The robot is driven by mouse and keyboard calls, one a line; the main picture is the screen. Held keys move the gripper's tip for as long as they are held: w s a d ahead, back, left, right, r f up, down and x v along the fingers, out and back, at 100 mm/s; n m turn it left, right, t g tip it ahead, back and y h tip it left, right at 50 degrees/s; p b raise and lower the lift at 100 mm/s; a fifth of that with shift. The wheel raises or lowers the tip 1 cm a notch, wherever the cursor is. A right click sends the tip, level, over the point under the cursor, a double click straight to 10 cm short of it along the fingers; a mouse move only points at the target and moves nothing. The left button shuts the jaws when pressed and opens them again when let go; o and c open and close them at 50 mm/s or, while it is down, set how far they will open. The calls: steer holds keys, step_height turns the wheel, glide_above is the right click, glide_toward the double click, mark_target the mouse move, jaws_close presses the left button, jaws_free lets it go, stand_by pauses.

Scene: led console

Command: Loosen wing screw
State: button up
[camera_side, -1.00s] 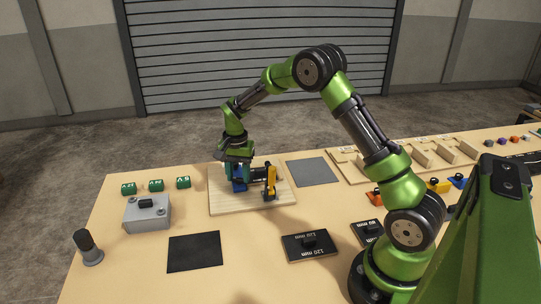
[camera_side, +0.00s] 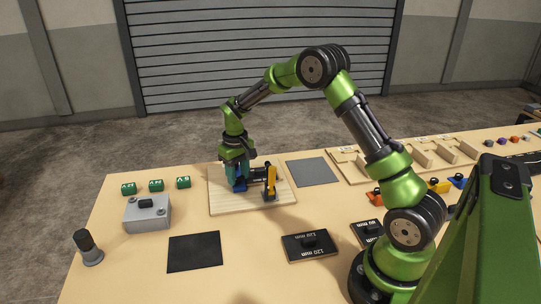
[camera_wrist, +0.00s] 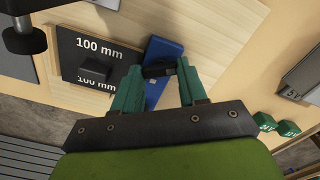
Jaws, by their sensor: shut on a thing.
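My gripper (camera_wrist: 158,72) points down over the blue stand (camera_wrist: 160,52) and is shut on a small dark piece, seemingly the wing screw (camera_wrist: 157,70). The screw sits between the green fingertips at the stand, and the fingers hide part of it. In the side view my gripper (camera_side: 239,178) is at the blue stand (camera_side: 238,187) on the light wooden board (camera_side: 225,206). The screw itself cannot be made out there. An orange upright piece (camera_side: 270,182) stands just right of the stand.
A black 100 mm block (camera_wrist: 95,52) lies beside the stand in the wrist view. Grey box (camera_side: 147,215), green tags (camera_side: 156,186), black mat (camera_side: 194,252) and black 120 mm block (camera_side: 306,246) surround the board. A grey mat (camera_side: 312,171) is to its right.

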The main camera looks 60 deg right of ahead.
mark_target(238, 178)
steer(key=n, duration=0.6)
steer(key=shift+s+f+n, duration=0.15)
steer(key=shift+f+n, duration=0.05)
steer(key=shift+n, duration=0.1)
steer(key=n, duration=0.5)
stand_by(0.4)
steer(key=o, duration=1.1)
steer(key=shift+r, duration=0.15)
step_height(238, 178, up, 17)
steer(key=shift+f, duration=0.1)
